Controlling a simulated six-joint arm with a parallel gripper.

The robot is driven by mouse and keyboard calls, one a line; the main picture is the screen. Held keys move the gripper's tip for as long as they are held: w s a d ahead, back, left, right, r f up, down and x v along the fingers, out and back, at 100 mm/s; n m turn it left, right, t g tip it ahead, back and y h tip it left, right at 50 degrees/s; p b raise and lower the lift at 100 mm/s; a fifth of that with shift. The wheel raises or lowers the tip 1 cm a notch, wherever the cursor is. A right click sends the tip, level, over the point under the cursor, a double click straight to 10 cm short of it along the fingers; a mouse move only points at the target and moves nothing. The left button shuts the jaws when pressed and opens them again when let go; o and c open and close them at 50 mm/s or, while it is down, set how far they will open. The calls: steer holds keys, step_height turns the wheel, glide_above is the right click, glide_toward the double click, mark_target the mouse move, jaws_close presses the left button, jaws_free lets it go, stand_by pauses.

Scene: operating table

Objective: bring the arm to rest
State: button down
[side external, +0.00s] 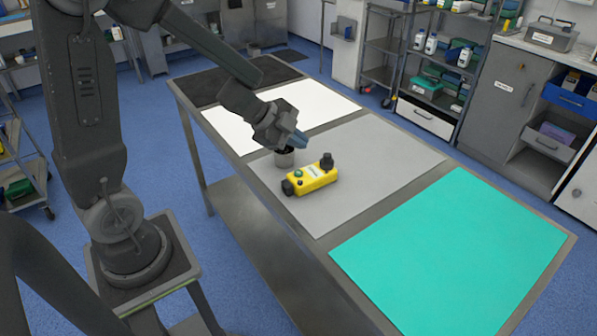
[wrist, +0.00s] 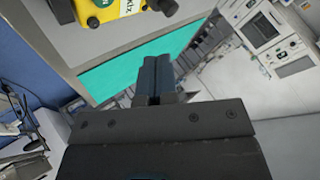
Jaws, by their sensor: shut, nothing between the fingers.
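A yellow device (side external: 314,176) with black knobs and a green button lies on the grey mat (side external: 390,150), in front of my gripper. It also shows at the top of the wrist view (wrist: 112,8).
The steel table (side external: 335,258) also carries a teal sheet (side external: 455,255), a white sheet (side external: 235,125) and a dark mat (side external: 215,88). Shelving carts (side external: 440,70) and grey cabinets (side external: 495,90) stand behind it. Most of the grey mat and the teal sheet is clear.

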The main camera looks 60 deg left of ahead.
steer(key=s+a+r+n+t+y, duration=0.15)
steer(key=s+r+n+y, duration=0.25)
steer(key=r+n+y, duration=0.45)
steer(key=s+d+r+n+g+h, duration=0.1)
steer(key=s+d+n+g+h, duration=0.1)
steer(key=s+d, duration=0.2)
steer(key=s+d+r+n+g+h, duration=0.2)
steer(key=s+d, duration=0.3)
steer(key=s, duration=0.5)
steer(key=shift+s+r+n+h, duration=0.15)
steer(key=shift+s+n+h, duration=0.2)
steer(key=shift+n, duration=0.3)
